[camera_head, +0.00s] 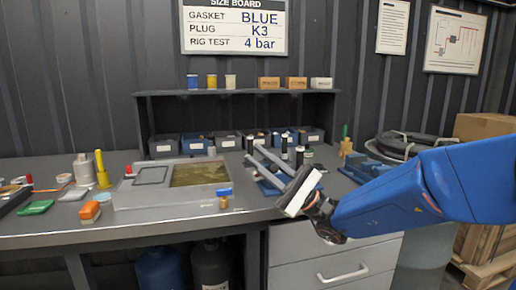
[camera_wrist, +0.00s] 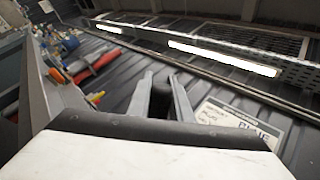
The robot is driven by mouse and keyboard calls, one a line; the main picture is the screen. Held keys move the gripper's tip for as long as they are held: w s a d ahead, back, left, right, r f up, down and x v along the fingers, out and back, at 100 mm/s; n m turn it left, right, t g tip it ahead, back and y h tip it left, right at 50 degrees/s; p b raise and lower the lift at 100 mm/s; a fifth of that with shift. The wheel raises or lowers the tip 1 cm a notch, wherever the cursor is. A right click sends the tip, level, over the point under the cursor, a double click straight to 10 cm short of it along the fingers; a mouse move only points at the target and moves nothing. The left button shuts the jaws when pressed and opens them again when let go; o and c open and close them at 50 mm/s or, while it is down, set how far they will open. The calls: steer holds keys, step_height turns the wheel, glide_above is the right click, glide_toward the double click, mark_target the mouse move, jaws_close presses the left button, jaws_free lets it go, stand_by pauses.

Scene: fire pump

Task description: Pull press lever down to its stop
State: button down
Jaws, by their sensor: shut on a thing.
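My gripper (camera_head: 254,152) reaches up and left from its white body over the bench's back right. In the wrist view its two grey fingers (camera_wrist: 161,80) stand on either side of a dark, rounded grip (camera_wrist: 160,101), which looks like the press lever's handle. The jaws are shut on it. A blue press base (camera_head: 268,187) shows partly below the fingers in the head view. The rest of the lever and its pivot are hidden or too small to make out, so its angle cannot be told.
A grey tray with a greenish window (camera_head: 200,174) lies left of the press. Labelled bins (camera_head: 195,143) stand behind, under a shelf (camera_head: 240,92). A blue vise-like tool (camera_head: 365,168) is at right. Small bottles stand close beside the fingers.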

steer(key=shift+s+d+f+n+g, duration=0.1)
steer(key=shift+s+f+n+g, duration=0.2)
steer(key=shift+f+n+g, duration=0.25)
steer(key=c, duration=1.6)
jaws_free()
